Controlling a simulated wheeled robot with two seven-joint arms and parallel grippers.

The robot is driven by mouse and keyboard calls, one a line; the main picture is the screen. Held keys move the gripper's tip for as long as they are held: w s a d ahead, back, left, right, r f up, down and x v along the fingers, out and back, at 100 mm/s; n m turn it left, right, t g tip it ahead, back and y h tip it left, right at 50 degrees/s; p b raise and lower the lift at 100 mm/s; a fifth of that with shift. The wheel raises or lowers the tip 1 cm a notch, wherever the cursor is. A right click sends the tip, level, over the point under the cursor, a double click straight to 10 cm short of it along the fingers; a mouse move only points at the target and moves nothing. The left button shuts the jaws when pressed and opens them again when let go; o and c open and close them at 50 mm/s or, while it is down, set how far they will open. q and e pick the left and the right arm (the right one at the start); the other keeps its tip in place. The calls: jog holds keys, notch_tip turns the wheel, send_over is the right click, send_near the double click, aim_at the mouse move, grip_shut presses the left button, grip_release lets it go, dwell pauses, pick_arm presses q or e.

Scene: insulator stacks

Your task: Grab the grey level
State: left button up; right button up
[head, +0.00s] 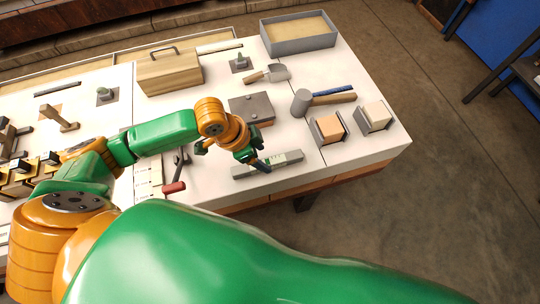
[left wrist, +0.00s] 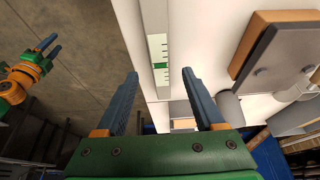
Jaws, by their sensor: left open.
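The grey level (head: 290,161) lies flat near the front edge of the white table, with a pale face, tick marks and a green patch. It also shows in the left wrist view (left wrist: 158,48), running up the picture between the fingers. My left gripper (head: 262,164) is over the middle of the level and hides part of it. In the left wrist view the left gripper (left wrist: 160,74) is open, one finger on each side of the level, with nothing held. My right gripper (left wrist: 55,43) shows small at the left of that view, its fingers apart and empty.
A grey-topped box (head: 251,109) lies just behind the level. A mallet (head: 302,101) and two holders with blocks (head: 329,127) stand to the right. A red-handled tool (head: 174,187) lies to the left. The table's front edge is close to the level.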

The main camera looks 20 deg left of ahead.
aim_at(267, 162)
pick_arm(q)
jog(key=x, duration=0.3)
jog(key=shift+s+a+f, duration=0.1)
jog(key=shift+s+f, duration=0.05)
jog(key=shift+f, duration=0.15)
jog(key=shift+w+f, duration=0.1)
jog(key=shift+w, duration=0.2)
jog(key=shift+s, duration=0.2)
jog(key=c, duration=1.1)
jog(key=shift+w, duration=0.1)
grip_shut()
